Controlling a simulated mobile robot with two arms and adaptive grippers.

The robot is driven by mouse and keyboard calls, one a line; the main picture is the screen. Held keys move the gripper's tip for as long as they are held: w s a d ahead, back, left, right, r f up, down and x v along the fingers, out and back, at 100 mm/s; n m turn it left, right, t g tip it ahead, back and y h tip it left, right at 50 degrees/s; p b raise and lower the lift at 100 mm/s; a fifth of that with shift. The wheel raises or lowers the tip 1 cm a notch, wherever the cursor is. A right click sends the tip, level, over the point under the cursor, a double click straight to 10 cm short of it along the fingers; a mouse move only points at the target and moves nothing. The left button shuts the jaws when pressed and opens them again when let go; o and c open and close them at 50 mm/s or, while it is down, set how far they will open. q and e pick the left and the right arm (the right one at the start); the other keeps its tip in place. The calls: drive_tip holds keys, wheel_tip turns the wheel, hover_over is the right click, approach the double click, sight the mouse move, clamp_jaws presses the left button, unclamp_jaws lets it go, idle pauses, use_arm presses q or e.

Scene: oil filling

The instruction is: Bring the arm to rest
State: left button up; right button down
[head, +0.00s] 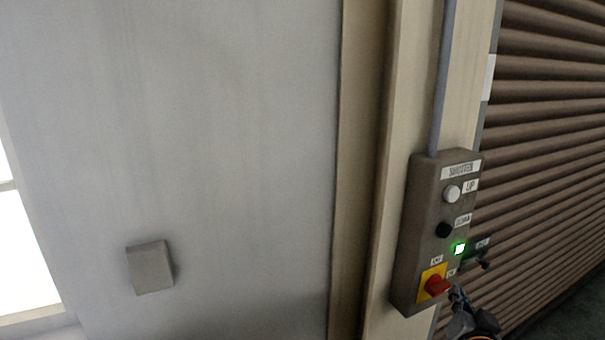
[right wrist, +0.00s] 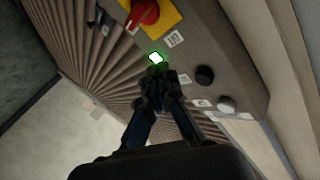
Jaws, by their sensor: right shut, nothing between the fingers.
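My right gripper (head: 458,296) is at the bottom right of the head view, in front of the lower part of a grey shutter control box (head: 425,220). Its fingers are shut and empty, with the tips close to the red rotary switch (head: 437,287) on its yellow plate. In the right wrist view the closed fingertips (right wrist: 163,80) appear just below the lit green lamp (right wrist: 155,58). The red switch (right wrist: 146,12) is above them. I cannot tell whether the tips touch the box. My left gripper is not in view.
The box also bears a white button (head: 452,194) and a black button (head: 443,230). A beige post (head: 400,120) stands behind it and a brown roller shutter (head: 550,130) is to the right. A small grey box (head: 150,267) is on the left wall, beside a bright window (head: 22,245).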

drive_tip(key=s+a+f+n+g+y, duration=0.2)
drive_tip(key=s+a+f+n+g, duration=0.15)
drive_tip(key=s+f, duration=0.3)
drive_tip(key=s+a+f+n+g+y, duration=0.1)
drive_tip(key=s+a+f+n+g, duration=0.1)
drive_tip(key=s+a+f, duration=0.45)
drive_tip(key=s+a+f+n+g+y, duration=0.1)
drive_tip(key=s+a+f+n+g, duration=0.15)
drive_tip(key=s+f, duration=0.4)
drive_tip(key=s+a+f+n+g+y, duration=0.1)
drive_tip(key=s+f+n+g, duration=0.2)
drive_tip(key=s, duration=0.7)
wheel_tip(320, 180, down, 32)
drive_tip(key=s+g+b, duration=0.3)
drive_tip(key=b, duration=0.1)
drive_tip(key=s+d+f+b, duration=0.2)
drive_tip(key=s+d+f, duration=0.1)
drive_tip(key=s+f, duration=1.2)
drive_tip(key=shift+s+f+g, duration=0.3)
drive_tip(key=shift+f+g, duration=0.1)
drive_tip(key=shift+f, duration=0.5)
drive_tip(key=shift+d, duration=0.15)
